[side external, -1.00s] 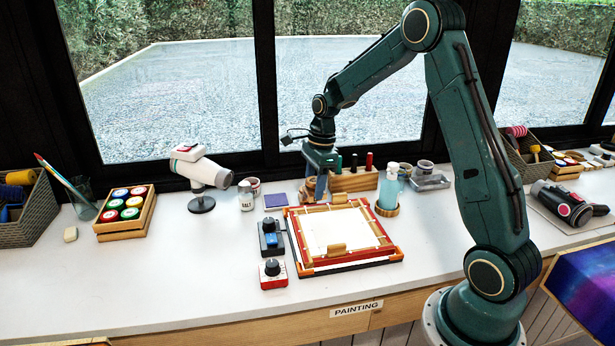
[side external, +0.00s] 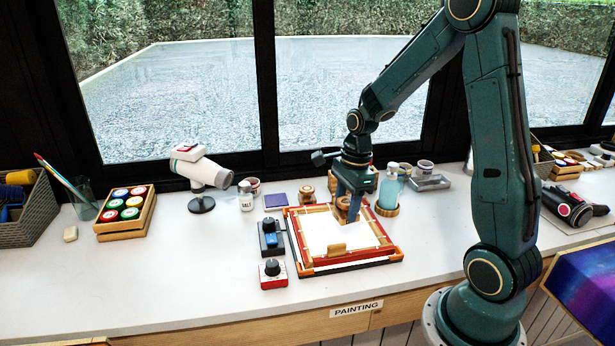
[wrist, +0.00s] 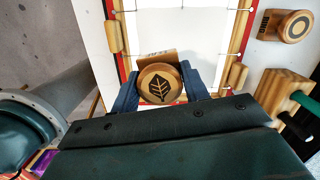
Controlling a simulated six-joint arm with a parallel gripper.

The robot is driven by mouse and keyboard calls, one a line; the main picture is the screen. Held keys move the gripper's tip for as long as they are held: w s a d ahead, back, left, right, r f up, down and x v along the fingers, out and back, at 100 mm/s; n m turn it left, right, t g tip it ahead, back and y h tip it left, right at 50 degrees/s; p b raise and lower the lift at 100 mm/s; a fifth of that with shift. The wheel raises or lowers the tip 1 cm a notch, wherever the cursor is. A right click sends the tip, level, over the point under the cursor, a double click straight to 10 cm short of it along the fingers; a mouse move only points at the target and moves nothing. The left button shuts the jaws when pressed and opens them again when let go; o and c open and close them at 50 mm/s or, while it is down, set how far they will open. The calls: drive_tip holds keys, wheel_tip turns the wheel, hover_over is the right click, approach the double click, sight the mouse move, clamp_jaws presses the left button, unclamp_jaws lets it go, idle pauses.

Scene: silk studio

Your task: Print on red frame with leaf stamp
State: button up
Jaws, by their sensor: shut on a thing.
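The leaf stamp (wrist: 159,84) is a round wooden stamp with a dark leaf on its face in the wrist view. My gripper (wrist: 160,92) is shut on it, with a blue finger on either side. In the side view my gripper (side external: 348,214) is over the back right part of the red frame (side external: 297,252). White cloth (side external: 325,236) is stretched in the frame, and its visible part looks blank. The frame and cloth also show in the wrist view (wrist: 185,25). I cannot tell whether the stamp touches anything below it.
A second wooden stamp (wrist: 287,25) with a ring pattern stands behind the frame. A wooden block (side external: 378,181) is behind my gripper. Two control boxes (side external: 271,240) (side external: 272,275) are left of the frame. The table front is clear.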

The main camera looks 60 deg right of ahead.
sight(344, 234)
drive_tip(key=shift+f, duration=0.15)
drive_tip(key=shift+f, duration=1.9)
drive_tip(key=shift+f, duration=0.6)
idle(1.4)
drive_tip(key=shift+r, duration=3.6)
drive_tip(key=shift+w+d+f, duration=0.35)
drive_tip(key=shift+w+d, duration=0.2)
drive_tip(key=shift+w, duration=0.35)
drive_tip(key=shift+w+d+f, duration=0.3)
drive_tip(key=shift+w+d, duration=0.3)
drive_tip(key=shift+w, duration=0.35)
drive_tip(key=shift+w+d+f, duration=0.35)
drive_tip(key=shift+w+d, duration=0.2)
drive_tip(key=shift+w, duration=0.35)
drive_tip(key=shift+f, duration=0.15)
